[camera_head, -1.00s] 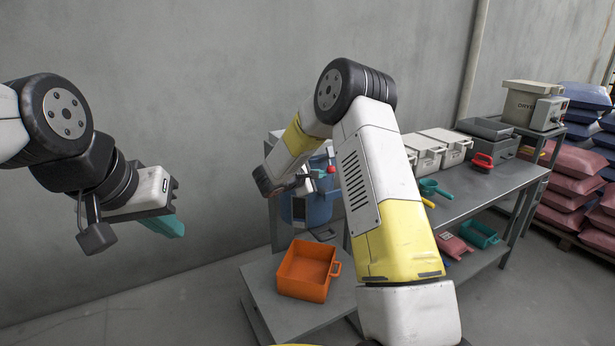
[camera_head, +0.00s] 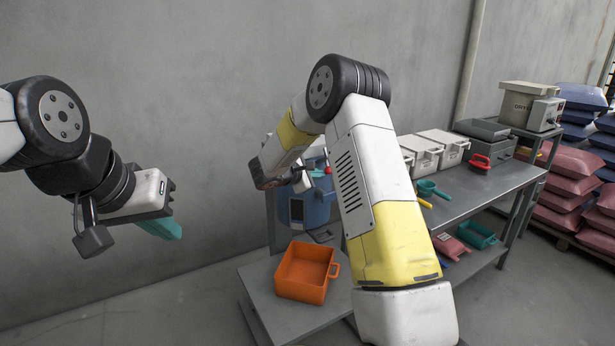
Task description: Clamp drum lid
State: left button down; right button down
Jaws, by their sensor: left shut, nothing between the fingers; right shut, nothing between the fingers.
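A blue drum-like container (camera_head: 318,208) stands behind the orange bin, partly hidden by my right arm. Contact there cannot be told. My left gripper (camera_head: 170,230) is shut and empty, its teal fingers pointing down right in free air near the wall.
An orange bin (camera_head: 303,272) sits on a low grey stand (camera_head: 258,284). A grey workbench (camera_head: 462,203) at right holds white lidded boxes (camera_head: 440,146), a teal scoop (camera_head: 428,187) and a red scoop (camera_head: 480,162). Pink sacks (camera_head: 570,186) are stacked at far right.

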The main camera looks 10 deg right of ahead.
aim_at(328, 166)
notch_tip(328, 166, up, 4)
jog(key=n+g, duration=0.4)
jog(key=shift+d+f+h, duration=0.1)
jog(key=shift+f+h, duration=0.05)
jog(key=shift+h, duration=0.15)
jog(key=shift+g, duration=0.3)
jog(key=shift+r, duration=0.5)
jog(key=shift+w+r, duration=0.1)
jog(key=shift+r, duration=0.55)
